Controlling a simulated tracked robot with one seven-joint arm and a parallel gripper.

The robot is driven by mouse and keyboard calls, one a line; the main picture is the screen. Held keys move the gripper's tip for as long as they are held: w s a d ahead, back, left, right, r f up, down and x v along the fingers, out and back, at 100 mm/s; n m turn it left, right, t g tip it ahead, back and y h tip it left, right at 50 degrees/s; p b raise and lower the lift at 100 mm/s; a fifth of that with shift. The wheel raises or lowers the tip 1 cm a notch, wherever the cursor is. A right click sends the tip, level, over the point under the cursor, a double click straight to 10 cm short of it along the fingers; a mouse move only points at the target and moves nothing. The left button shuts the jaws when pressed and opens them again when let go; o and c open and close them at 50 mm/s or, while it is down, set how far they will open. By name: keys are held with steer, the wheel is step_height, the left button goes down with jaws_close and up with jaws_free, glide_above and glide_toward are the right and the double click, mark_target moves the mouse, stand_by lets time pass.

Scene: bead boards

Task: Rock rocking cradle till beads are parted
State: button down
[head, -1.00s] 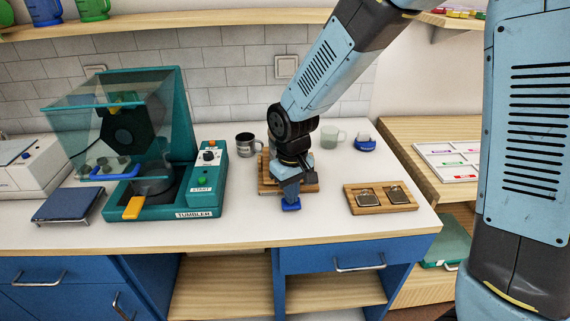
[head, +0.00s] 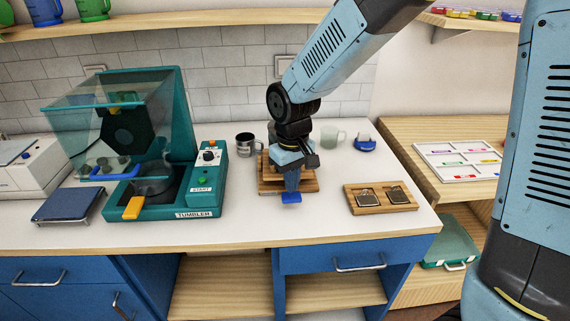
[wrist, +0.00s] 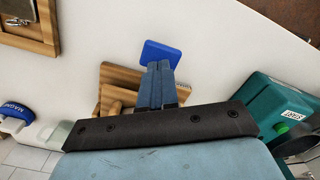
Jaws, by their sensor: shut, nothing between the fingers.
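The wooden rocking cradle (head: 268,184) stands mid-counter, partly hidden behind my gripper (head: 291,187). A blue tab (head: 291,198) shows at its front, just below my fingertips. In the wrist view my gripper (wrist: 158,70) is shut and empty, its tips at the blue tab (wrist: 160,53). I cannot tell whether they touch. Wooden parts of the cradle (wrist: 117,77) show left of the fingers. The beads are hidden from both views.
A teal tumbler (head: 150,213) with a clear lid stands at left. A dark metal mug (head: 245,145), a pale mug (head: 330,138) and a blue item (head: 365,144) stand behind. A wooden tray (head: 380,208) lies at right. The front counter is clear.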

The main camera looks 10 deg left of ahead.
steer(key=shift+f, duration=2.15)
steer(key=shift+r, duration=2.15)
steer(key=shift+r, duration=3)
steer(key=s+d+r+m+t, duration=0.25)
steer(key=d+r, duration=0.35)
steer(key=d, duration=0.6)
steer(key=s+d+r+m+t, duration=0.2)
steer(key=d+r+m, duration=0.3)
steer(key=d, duration=0.7)
steer(key=s+d+r+m+t, duration=0.1)
steer(key=s+d+r, duration=0.1)
steer(key=s+d, duration=0.4)
steer(key=shift+s+d+r, duration=0.2)
steer(key=shift+d+r, duration=0.05)
steer(key=shift+r, duration=0.15)
